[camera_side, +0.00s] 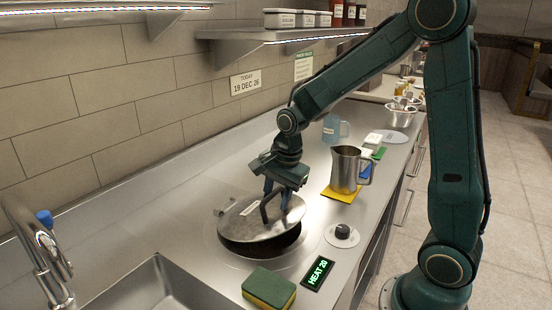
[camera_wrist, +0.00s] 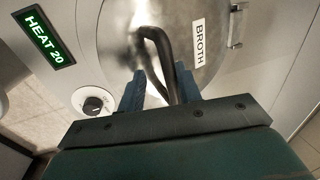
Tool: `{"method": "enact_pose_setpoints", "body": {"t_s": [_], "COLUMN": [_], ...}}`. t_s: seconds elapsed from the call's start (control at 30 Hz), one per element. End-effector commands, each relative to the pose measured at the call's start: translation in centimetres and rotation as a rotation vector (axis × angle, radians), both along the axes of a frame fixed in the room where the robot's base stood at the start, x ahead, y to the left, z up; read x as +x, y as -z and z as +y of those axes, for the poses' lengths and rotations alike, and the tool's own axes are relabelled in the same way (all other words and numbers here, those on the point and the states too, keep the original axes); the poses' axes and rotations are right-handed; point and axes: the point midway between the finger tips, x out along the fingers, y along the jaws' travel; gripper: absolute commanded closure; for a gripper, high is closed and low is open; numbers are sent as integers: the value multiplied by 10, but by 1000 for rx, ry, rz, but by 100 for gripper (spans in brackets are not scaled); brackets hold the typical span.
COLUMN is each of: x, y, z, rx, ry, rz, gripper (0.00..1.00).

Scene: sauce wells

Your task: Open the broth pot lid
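The broth pot's round metal lid (camera_side: 240,222) is at the middle of the counter. A dark band shows below its front right edge; I cannot tell whether this is a gap or the pot wall. The lid has a dark arched handle (camera_side: 265,211), and the wrist view shows the same handle (camera_wrist: 152,38) beside a white BROTH label (camera_wrist: 198,43). My gripper (camera_side: 277,197) is low over the lid. Its two blue fingers stand apart on either side of the handle, also in the wrist view (camera_wrist: 160,88). I see space between the fingers and no clear squeeze on the handle.
A HEAT 20 display (camera_side: 317,273), a knob (camera_side: 343,233) and a green-yellow sponge (camera_side: 269,289) lie in front of the pot. The sink (camera_side: 155,287) is at front left; a wall shelf (camera_side: 285,35) hangs behind.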

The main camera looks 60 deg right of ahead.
Motion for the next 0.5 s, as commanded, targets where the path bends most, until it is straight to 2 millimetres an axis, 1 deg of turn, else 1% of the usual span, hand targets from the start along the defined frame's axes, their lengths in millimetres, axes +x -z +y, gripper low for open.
{"method": "enact_pose_setpoints", "body": {"t_s": [0.03, 0.2, 0.5], "x": [-3, -9, -12], "y": [6, 16, 21], "z": [0, 0, 0], "rx": [0, 0, 0], "ry": [1, 1, 0], "rz": [3, 2, 1], "gripper": [66, 66, 66]}}
